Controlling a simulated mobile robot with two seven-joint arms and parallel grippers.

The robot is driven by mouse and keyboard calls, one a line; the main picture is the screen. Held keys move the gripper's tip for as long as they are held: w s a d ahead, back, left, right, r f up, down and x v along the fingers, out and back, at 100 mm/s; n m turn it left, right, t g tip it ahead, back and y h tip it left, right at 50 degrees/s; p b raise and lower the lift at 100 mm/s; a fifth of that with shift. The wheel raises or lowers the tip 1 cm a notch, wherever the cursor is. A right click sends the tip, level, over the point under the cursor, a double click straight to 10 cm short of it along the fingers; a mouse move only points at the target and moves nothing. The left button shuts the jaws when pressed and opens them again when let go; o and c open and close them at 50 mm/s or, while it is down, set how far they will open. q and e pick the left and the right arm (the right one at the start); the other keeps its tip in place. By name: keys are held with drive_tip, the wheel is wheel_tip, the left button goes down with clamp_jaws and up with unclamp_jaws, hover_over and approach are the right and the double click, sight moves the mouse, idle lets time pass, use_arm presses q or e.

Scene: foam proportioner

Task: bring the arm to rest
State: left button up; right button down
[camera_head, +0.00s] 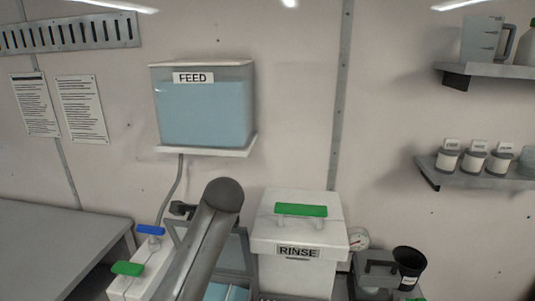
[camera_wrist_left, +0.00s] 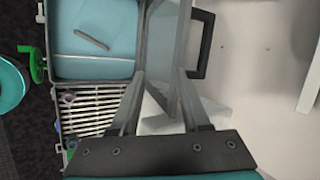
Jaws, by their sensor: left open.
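My left gripper (camera_wrist_left: 161,74) shows in the left wrist view. Its two grey fingers are spread apart, with nothing held between them. They are over or near a grey see-through panel (camera_wrist_left: 166,40) with a black handle (camera_wrist_left: 203,45); I cannot tell whether they touch it. In the head view a grey arm link (camera_head: 208,225), which looks like mine, rises from the bottom centre and hides part of the equipment behind it. The gripper cannot be made out there. My right gripper is in neither view.
A FEED tank (camera_head: 205,112) with blue liquid hangs on the wall. A white RINSE box (camera_head: 297,262) with a green handle (camera_head: 301,210) stands right of the link. Blue (camera_head: 150,230) and green (camera_head: 127,269) valve handles are left. A black cup (camera_head: 409,262) stands right. An open basin (camera_wrist_left: 95,60) holds blue liquid.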

use_arm(q)
drive_tip(key=s+f+n+g+h, duration=0.1)
drive_tip(key=s+f+n, duration=0.2)
drive_tip(key=s+f, duration=0.5)
drive_tip(key=s+f+n+g+h, duration=0.1)
drive_tip(key=s+f+n, duration=0.35)
drive_tip(key=s, duration=0.55)
drive_tip(key=s+f+n+g+h, duration=0.15)
drive_tip(key=s+n, duration=0.45)
drive_tip(key=s, duration=1.2)
wheel_tip(320, 180, down, 32)
drive_tip(key=r+b, duration=0.1)
drive_tip(key=b, duration=1)
drive_tip(key=s+a+f+g+b, duration=0.1)
drive_tip(key=s+f+b, duration=0.5)
drive_tip(key=f, duration=0.8)
drive_tip(key=s+a+f+g+b, duration=0.1)
drive_tip(key=s+a+f+b, duration=0.1)
drive_tip(key=s+f+b, duration=0.4)
drive_tip(key=s+f, duration=0.5)
drive_tip(key=f, duration=0.3)
